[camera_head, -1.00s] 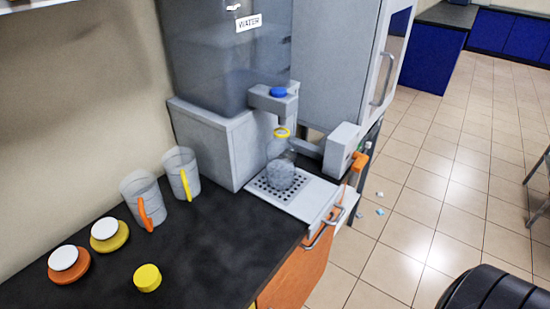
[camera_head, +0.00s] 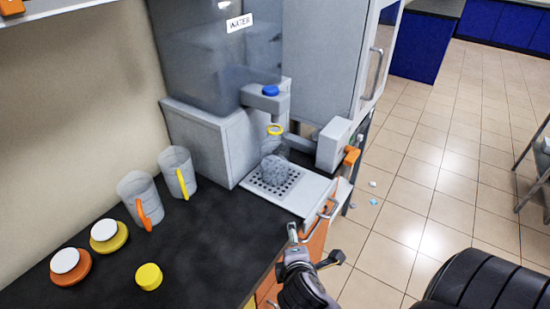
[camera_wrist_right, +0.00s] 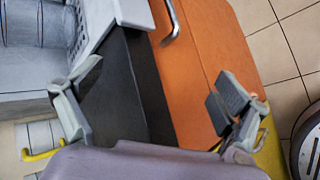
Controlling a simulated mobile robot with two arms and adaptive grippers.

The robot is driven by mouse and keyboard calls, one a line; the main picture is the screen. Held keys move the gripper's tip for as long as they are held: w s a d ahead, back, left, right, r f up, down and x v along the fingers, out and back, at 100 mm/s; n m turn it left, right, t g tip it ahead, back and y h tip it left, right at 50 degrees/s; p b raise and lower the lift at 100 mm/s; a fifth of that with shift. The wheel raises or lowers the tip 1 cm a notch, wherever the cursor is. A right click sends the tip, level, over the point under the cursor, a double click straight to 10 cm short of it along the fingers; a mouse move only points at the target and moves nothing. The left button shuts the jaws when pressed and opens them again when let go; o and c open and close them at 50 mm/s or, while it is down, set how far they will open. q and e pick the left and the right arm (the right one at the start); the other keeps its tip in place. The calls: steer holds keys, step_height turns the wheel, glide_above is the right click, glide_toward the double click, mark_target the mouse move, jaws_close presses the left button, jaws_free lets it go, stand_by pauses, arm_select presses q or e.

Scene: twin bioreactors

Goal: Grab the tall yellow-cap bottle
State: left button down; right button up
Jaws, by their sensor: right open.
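A clear, greyish vessel (camera_head: 276,168) stands on the perforated drip tray under the dispenser, with a yellow ring (camera_head: 275,129) above it at its top. I cannot tell its full shape. A loose yellow cap (camera_head: 148,276) lies on the dark counter. No bottle with a yellow cap on it is clearly visible. My right gripper (camera_head: 315,246) is open and empty, over the counter's front edge in front of the tray and apart from the vessel. In the right wrist view its fingers (camera_wrist_right: 153,90) are spread above the counter edge and orange cabinet front. My left gripper is not in view.
The drip tray (camera_head: 310,192) has a grey box (camera_head: 333,143) with an orange knob at its right. Jugs with an orange handle (camera_head: 150,214) and a yellow handle (camera_head: 183,185) stand by the wall. The middle counter is clear.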

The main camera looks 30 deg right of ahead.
mark_target(272, 160)
steer(key=w+r+n+t+h, duration=0.1)
steer(key=w+r+n, duration=0.1)
steer(key=n, duration=0.1)
steer(key=w+r+n+t+h, duration=0.1)
steer(key=w+r+n, duration=0.1)
steer(key=w+r+n+t+h, duration=0.1)
steer(key=w+r+n, duration=0.1)
steer(key=n, duration=0.1)
steer(key=shift+d+r+n, duration=0.3)
steer(key=shift+d+r, duration=0.05)
steer(key=shift+d, duration=0.05)
steer(key=w+a+r+n+t+h, duration=0.1)
steer(key=w+a+r+n+t, duration=0.15)
steer(key=r+n+t, duration=0.35)
steer(key=w+d, duration=0.2)
steer(key=w, duration=0.1)
steer(key=w+d+n+g+p, duration=0.1)
steer(key=w+d, duration=0.2)
steer(key=w, duration=0.1)
steer(key=w+d+g+p, duration=0.1)
steer(key=w+d, duration=0.1)
steer(key=w, duration=0.1)
steer(key=shift+w+d+f, duration=0.15)
steer(key=shift+f, duration=0.2)
steer(key=x, duration=0.2)
steer(key=p+x, duration=0.1)
steer(key=x, duration=0.2)
steer(key=shift+d+f, duration=0.1)
steer(key=shift+d, duration=0.4)
steer(key=shift+c, duration=0.5)
